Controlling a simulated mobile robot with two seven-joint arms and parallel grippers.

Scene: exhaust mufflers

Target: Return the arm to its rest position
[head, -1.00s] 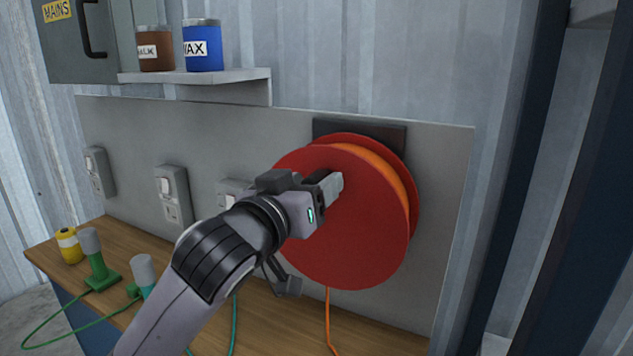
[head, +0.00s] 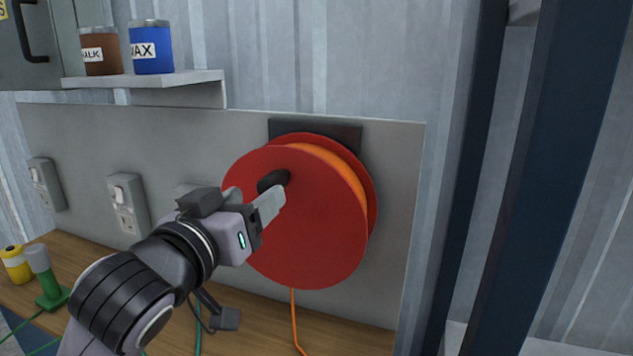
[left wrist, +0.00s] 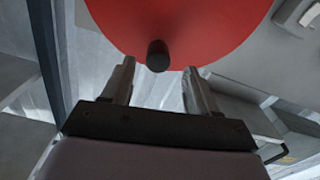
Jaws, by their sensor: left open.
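My left gripper (head: 256,203) is open in front of the red cable reel (head: 318,228), which is mounted on the grey wall panel and wound with orange cable. A short black crank knob (head: 273,181) sticks out of the reel's face, just beyond the fingertips. In the left wrist view the two fingers of my left gripper (left wrist: 163,77) are spread apart, and the black knob (left wrist: 158,56) shows between and beyond their tips, apart from both. Nothing is held. The right gripper is in neither view.
A wooden bench (head: 270,322) runs below, with a green-based tool (head: 45,280) and a yellow spool (head: 14,264) at its left. Switch sockets (head: 128,203) line the panel. A shelf (head: 150,84) holds brown and blue tins. A dark blue post (head: 545,180) stands at right.

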